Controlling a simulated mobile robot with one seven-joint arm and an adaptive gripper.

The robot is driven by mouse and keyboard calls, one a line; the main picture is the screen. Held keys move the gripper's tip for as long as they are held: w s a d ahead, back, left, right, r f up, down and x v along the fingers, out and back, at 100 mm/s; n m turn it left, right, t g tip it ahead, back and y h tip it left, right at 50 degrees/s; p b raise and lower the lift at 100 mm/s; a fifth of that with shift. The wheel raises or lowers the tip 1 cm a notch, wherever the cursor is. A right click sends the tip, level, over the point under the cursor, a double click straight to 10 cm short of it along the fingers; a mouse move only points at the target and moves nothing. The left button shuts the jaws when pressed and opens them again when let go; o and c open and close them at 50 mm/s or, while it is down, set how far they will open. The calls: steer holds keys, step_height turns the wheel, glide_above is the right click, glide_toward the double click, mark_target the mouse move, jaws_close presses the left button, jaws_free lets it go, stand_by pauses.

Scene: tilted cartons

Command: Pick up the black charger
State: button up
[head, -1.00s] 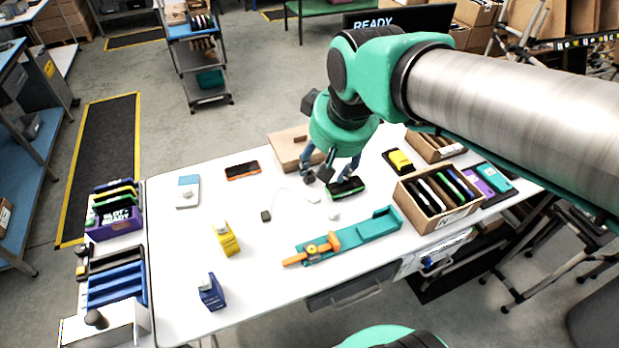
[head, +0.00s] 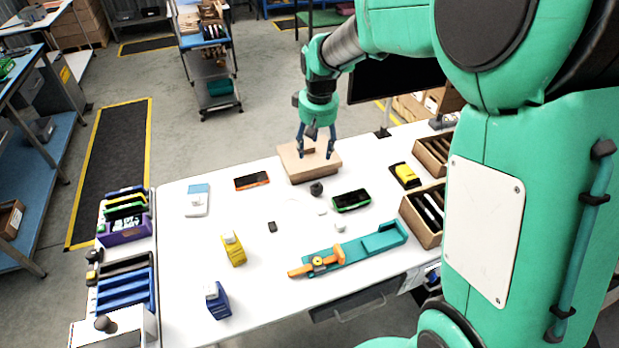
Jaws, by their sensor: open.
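A small black block (head: 272,227), which looks like the black charger, lies on the white table (head: 270,290) left of the middle. A thin white cable lies near it; I cannot tell whether they are joined. A dark rounded piece (head: 316,188) sits farther back, at the front edge of a cardboard box. My gripper (head: 315,154) points down with its fingers apart and empty, over the cardboard box (head: 297,172), behind and to the right of the black block. I cannot tell whether the fingertips touch the box.
A black phone with green edges (head: 351,200), an orange-edged phone (head: 252,181), a white plug (head: 339,226) and a yellow charger-like block (head: 234,250) lie around. A teal holder (head: 375,243) lies in front. Cartons (head: 420,222) stand right.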

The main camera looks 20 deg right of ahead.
steer(key=w+d+f+g, duration=0.1)
steer(key=w+d+f, duration=0.2)
steer(key=w+f, duration=0.45)
steer(key=p, duration=0.1)
glide_toward(317, 190)
steer(key=w+r, duration=0.2)
steer(key=shift+w+d+f+n+g, duration=0.2)
steer(key=shift+w+d+n+g, duration=0.1)
steer(key=shift+n+g, duration=0.1)
steer(key=shift+s+f, duration=0.1)
steer(key=shift+f, duration=0.05)
steer(key=shift+f, duration=4.15)
steer(key=shift+f, duration=0.1)
steer(key=shift+d+f+b, duration=0.1)
steer(key=shift+f+b, duration=0.2)
steer(key=shift+f, duration=2.2)
steer(key=c, duration=1.4)
